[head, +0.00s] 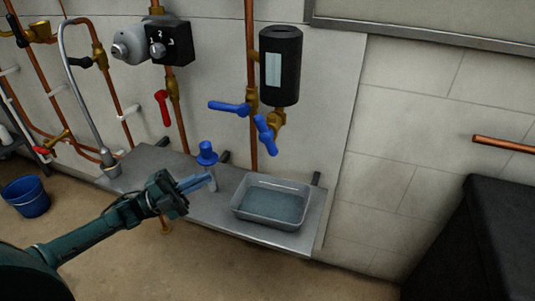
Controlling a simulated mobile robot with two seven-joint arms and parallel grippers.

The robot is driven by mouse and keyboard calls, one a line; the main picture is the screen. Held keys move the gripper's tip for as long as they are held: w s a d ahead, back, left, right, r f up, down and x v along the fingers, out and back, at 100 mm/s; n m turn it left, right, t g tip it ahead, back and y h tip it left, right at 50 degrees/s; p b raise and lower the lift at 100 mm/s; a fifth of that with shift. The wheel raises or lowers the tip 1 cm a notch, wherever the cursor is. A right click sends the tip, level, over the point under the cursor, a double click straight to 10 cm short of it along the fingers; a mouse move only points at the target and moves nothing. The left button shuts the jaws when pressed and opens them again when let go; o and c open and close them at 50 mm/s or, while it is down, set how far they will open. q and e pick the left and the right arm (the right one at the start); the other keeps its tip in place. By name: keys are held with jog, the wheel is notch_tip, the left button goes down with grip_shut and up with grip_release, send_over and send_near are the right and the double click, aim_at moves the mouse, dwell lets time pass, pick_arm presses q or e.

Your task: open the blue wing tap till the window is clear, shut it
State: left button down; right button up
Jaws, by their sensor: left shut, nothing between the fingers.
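A black canister (281,65) on the wall has a pale, upright window (277,71); I cannot make out anything in it. Below it, a blue wing handle (264,134) sits slanted on a brass outlet (276,119). A second blue handle (228,107) lies nearly level on the pipe to its left. A grey tray (271,201) with bluish-grey contents stands on the shelf below the outlet. My left gripper (203,181) is shut and empty, in front of the shelf, left of the tray and below both handles. My right gripper is not in view.
A blue-topped fitting (207,153) stands on the grey shelf (150,166), close to my left fingers. A red handle (163,107), a black valve box (170,43) and a curved grey pipe (78,85) are further left. A blue bucket (26,196) stands on the floor; a black block (480,240) is at right.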

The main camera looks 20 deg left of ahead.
pick_arm(q)
send_near(266, 136)
jog(key=w+d+f, duration=0.2)
jog(key=w+d, duration=0.2)
jog(key=d, duration=0.1)
jog(key=shift+w+d+p, duration=0.1)
jog(key=shift+w+p, duration=0.05)
jog(key=shift+p, duration=0.15)
jog(key=shift+d+n+t+b, duration=0.15)
jog(key=shift+n+t+b, duration=0.15)
jog(key=shift+b, duration=0.15)
